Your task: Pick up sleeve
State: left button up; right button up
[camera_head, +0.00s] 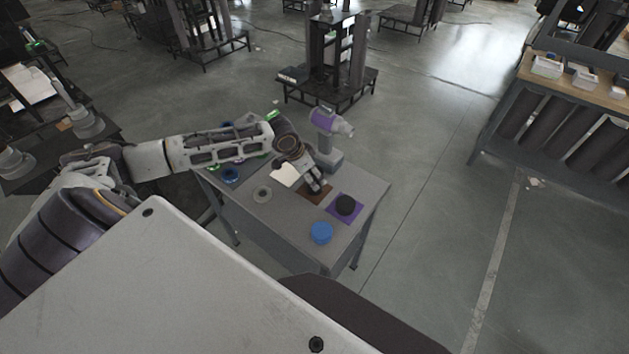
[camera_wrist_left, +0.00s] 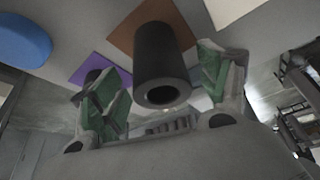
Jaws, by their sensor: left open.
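A dark hollow sleeve (camera_wrist_left: 160,58) stands on a brown mat (camera_wrist_left: 127,42) in the left wrist view, its open end facing the camera. My left gripper (camera_wrist_left: 158,78) is open, with a green-padded finger on each side of the sleeve and visible gaps between. In the head view my left gripper (camera_head: 318,186) points down at the brown mat (camera_head: 326,194) on the grey table (camera_head: 282,222), and the sleeve is hidden or too small to make out there. My right gripper is not in view.
A black round part (camera_head: 345,204) sits on a purple mat (camera_head: 333,213) beside the brown one. A blue round object (camera_head: 321,232), a grey ring (camera_head: 262,193) and a blue ring (camera_head: 231,174) lie on the table. A purple-and-grey tool (camera_head: 326,122) stands at the back edge.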

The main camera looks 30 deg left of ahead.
pick_arm(q)
jog(key=shift+w+d+f, duration=0.1)
jog(key=shift+f, duration=0.25)
jog(key=shift+w+p+x, duration=0.25)
jog(key=shift+p+x, duration=0.05)
jog(key=shift+x, duration=2.15)
jog(key=shift+d, duration=0.15)
jog(key=shift+c, duration=0.4)
jog(key=c, duration=1.4)
